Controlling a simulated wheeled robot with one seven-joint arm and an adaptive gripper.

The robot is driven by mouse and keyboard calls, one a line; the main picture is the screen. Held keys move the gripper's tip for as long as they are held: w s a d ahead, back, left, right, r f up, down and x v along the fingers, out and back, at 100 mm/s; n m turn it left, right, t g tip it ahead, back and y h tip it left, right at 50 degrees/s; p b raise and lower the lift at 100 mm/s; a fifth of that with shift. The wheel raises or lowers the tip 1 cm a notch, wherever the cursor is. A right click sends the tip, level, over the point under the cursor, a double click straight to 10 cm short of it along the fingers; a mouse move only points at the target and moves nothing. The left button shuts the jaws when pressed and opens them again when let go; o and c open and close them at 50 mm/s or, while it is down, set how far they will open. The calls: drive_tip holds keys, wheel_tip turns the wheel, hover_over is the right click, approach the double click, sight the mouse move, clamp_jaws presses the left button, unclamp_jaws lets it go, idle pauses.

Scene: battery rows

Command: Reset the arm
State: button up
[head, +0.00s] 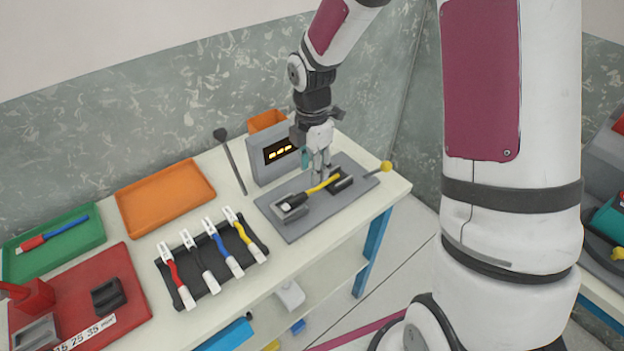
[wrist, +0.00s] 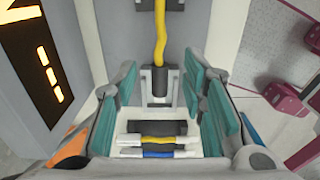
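My gripper (head: 318,178) hangs fingers down over the grey fixture plate (head: 292,231) at the right end of the table. In the wrist view my gripper (wrist: 163,105) has its teal pads wide apart, with nothing held between them. A yellow cable (head: 325,186) with a black end lies across the fixture, between a grey block (head: 291,211) and a dark block (head: 342,178). The cable (wrist: 160,35) also shows in the wrist view, running up the picture from its dark end. Whether my fingertips touch it cannot be told.
A grey display box (head: 261,160) with lit orange digits stands close behind my gripper. A black rack (head: 207,279) holds several coloured cables. An orange tray (head: 165,196), a green tray (head: 85,240) and a red tray (head: 130,312) lie to the left.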

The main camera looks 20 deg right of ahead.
wheel_tip(320, 180, up, 6)
drive_tip(key=s+r+m+t, duration=0.2)
drive_tip(key=s+r+m, duration=0.6)
drive_tip(key=s+m, duration=0.2)
drive_tip(key=s+r+m+t, duration=0.2)
drive_tip(key=s+r+m, duration=0.6)
drive_tip(key=s+m, duration=0.3)
drive_tip(key=s, duration=0.4)
drive_tip(key=shift+d+r+m, duration=0.15)
drive_tip(key=shift+r+m, duration=0.1)
drive_tip(key=shift+m, duration=0.05)
drive_tip(key=shift+s+d, duration=0.1)
